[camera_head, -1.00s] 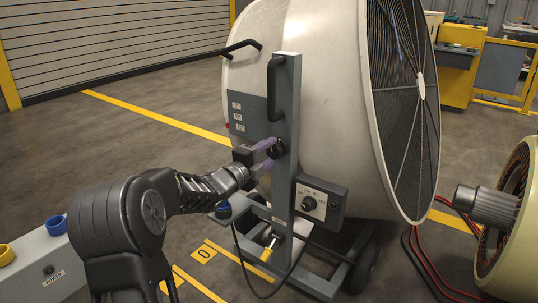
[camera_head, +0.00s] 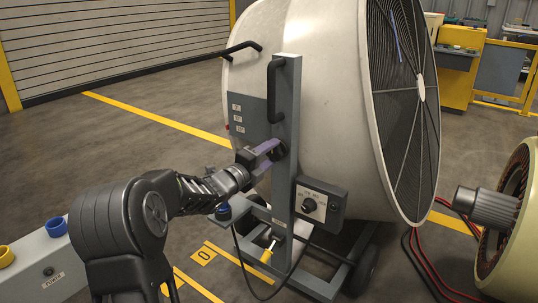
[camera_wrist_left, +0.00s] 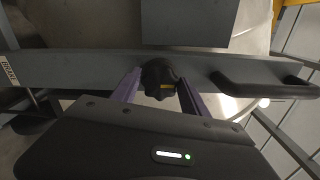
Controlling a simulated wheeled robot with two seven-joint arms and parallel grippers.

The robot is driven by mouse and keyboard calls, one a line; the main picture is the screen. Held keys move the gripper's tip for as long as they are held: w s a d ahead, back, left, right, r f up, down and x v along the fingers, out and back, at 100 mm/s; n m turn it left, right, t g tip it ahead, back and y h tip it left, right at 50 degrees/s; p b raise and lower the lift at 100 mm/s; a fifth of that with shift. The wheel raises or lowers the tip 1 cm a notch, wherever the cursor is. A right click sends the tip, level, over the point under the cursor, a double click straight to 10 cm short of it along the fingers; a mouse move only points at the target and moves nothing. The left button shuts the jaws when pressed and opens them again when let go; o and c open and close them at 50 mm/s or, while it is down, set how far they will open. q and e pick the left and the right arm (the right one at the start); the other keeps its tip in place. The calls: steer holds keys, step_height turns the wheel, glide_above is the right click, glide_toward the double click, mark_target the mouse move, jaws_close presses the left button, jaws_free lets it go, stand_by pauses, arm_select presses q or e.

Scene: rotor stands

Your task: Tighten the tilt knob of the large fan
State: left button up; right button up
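The large fan (camera_head: 325,100) is a big pale drum with a dark front grille, carried on a grey upright post (camera_head: 284,185). The dark tilt knob (camera_head: 280,149) sits on the post below its black handle. In the left wrist view the knob (camera_wrist_left: 160,76) is black and lobed, with a small yellow mark. My left gripper (camera_head: 272,152) reaches it from the left. Its purple fingers (camera_wrist_left: 160,88) lie on either side of the knob, close against it, and appear shut on it. The exact finger contact is partly hidden. My right gripper is not in view.
A control box (camera_head: 319,202) with another knob is on the post's lower right. A yellow-tipped lever (camera_head: 267,252) and hanging cable are below. A grey box (camera_head: 45,262) with blue and yellow caps stands lower left. A cream motor housing (camera_head: 512,215) stands right.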

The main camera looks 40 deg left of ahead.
arm_select(q)
steer(key=o, duration=0.3)
steer(key=s+p, duration=0.2)
steer(key=s, duration=0.6)
steer(key=shift+w, duration=0.1)
stand_by(0.5)
